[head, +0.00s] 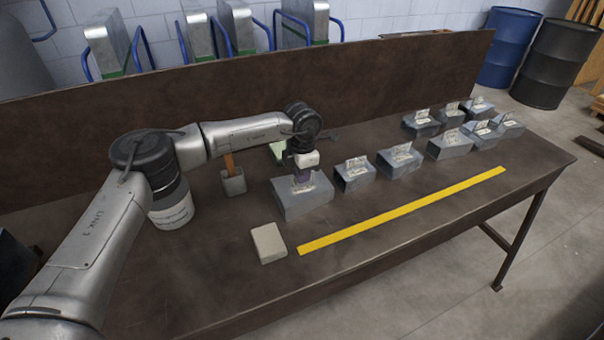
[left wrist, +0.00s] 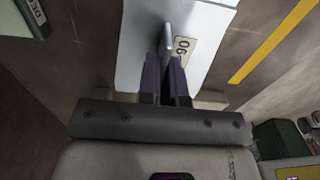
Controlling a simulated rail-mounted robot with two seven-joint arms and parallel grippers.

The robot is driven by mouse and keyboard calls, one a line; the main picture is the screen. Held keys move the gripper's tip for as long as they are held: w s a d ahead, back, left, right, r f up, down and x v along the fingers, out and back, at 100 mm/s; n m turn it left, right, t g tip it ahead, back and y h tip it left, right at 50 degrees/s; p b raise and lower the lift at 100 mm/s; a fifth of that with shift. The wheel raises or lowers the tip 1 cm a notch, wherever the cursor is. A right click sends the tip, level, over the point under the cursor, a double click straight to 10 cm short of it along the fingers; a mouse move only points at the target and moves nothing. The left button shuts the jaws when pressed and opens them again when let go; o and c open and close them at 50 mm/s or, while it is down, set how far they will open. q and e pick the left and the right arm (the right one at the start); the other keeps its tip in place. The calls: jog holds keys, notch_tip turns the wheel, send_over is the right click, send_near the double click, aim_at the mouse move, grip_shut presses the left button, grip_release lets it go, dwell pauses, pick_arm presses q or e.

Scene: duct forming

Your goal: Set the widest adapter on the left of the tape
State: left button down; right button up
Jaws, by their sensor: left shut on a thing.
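The widest adapter (head: 318,207) is a grey sheet-metal box at the left end of the adapter row, behind and left of the yellow tape's near end. My left gripper (head: 302,176) is above it, shut on its upright tab. In the left wrist view the purple fingers (left wrist: 165,80) pinch the tab of the adapter (left wrist: 136,42), beside a label reading 90. I cannot tell whether its base touches the table. The yellow tape (head: 405,210) runs diagonally along the bench; it also shows in the left wrist view (left wrist: 272,44). My right gripper is out of view.
Several smaller adapters, the nearest (head: 355,174) just right of the widest one, stand behind the tape. A beige block (head: 268,243) lies left of the tape's near end. A small grey holder (head: 233,182) stands farther left. The bench front (head: 390,258) is bare.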

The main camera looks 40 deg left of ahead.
pick_arm(q)
jog(key=shift+r, duration=0.1)
notch_tip(320, 180, up, 9)
jog(key=p, duration=0.8)
